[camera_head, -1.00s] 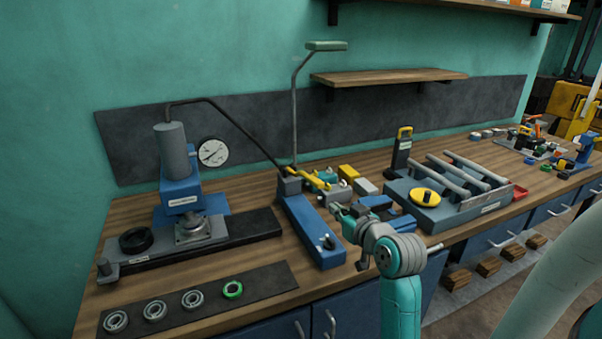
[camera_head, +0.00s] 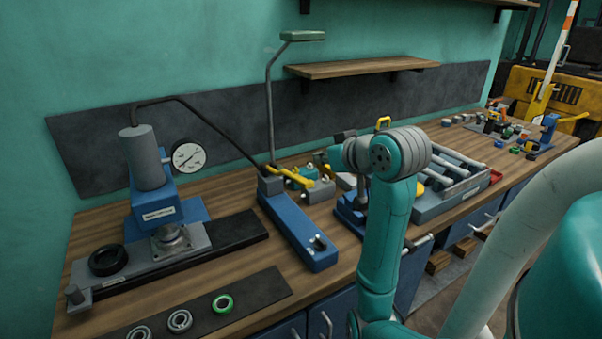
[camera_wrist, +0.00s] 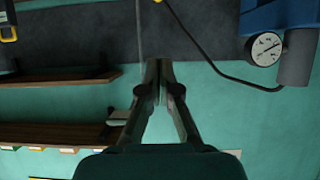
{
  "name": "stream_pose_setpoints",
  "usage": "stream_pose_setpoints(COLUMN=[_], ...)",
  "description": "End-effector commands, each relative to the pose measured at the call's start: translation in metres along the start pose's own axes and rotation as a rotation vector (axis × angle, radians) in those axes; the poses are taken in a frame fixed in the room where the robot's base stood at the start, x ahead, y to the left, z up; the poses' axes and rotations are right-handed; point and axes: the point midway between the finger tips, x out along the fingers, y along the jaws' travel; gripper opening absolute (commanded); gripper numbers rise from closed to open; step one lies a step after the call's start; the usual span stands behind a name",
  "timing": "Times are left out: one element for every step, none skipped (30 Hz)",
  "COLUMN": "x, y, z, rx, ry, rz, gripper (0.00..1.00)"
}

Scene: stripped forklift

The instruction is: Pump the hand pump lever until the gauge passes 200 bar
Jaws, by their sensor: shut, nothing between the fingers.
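The hand pump (camera_head: 298,228) is a long blue body on the bench. Its lever (camera_head: 269,110) is a thin grey rod standing nearly upright, bent near the top, with a green handle (camera_head: 303,36). The round white gauge (camera_head: 188,156) is beside the blue press; it also shows in the wrist view (camera_wrist: 264,49). Its dark needle shows, but I cannot read the value. My gripper (camera_wrist: 159,83) is shut and empty in the wrist view. A thin grey rod (camera_wrist: 138,35), probably the lever, passes left of its fingertips.
A wooden shelf (camera_head: 362,67) is on the wall right of the lever. A black hose (camera_head: 215,128) runs from the press cylinder (camera_head: 143,158) to the pump. Bearings lie on a dark mat (camera_head: 255,292) in front. A grey-blue tray (camera_head: 455,199) stands right of my arm.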

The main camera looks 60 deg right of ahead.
Motion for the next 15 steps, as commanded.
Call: stream_pose_setpoints(x=[0.0, 0.0, 0.0, 0.0, 0.0, 0.0, 0.001, 0.002, 0.004, 0.006, 0.008, 0.013, 0.017, 0.021, 0.028], y=[0.0, 0.0, 0.0, 0.0, 0.0, 0.0, 0.0, 0.0, 0.0, 0.0, 0.0, 0.0, 0.0, -0.001, -0.001], z=[0.0, 0.0, 0.0, 0.0, 0.0, 0.0, 0.0, 0.0, 0.0, 0.0, 0.0, 0.0, 0.0, 0.0, 0.001], rx=[0.0, 0.0, 0.0, 0.0, 0.0, 0.0, 0.0, 0.0, 0.0, 0.0, 0.0, 0.001, 0.001, 0.0, 0.0], ry=[0.0, 0.0, 0.001, 0.001, 0.001, 0.001, 0.001, 0.001, 0.001, 0.001, 0.0, -0.001, -0.001, -0.001, -0.002], rz=[0.0, 0.0, 0.0, 0.0, 0.0, 0.0, 0.0, -0.001, -0.001, -0.001, -0.002, -0.002, -0.002, -0.002, -0.003], gripper=[0.0, 0.0, 0.0, 0.0, 0.0, 0.0, 0.0, 0.0, 0.0, 0.0, 0.0, 0.0, 0.0, 0.0, 0.0])
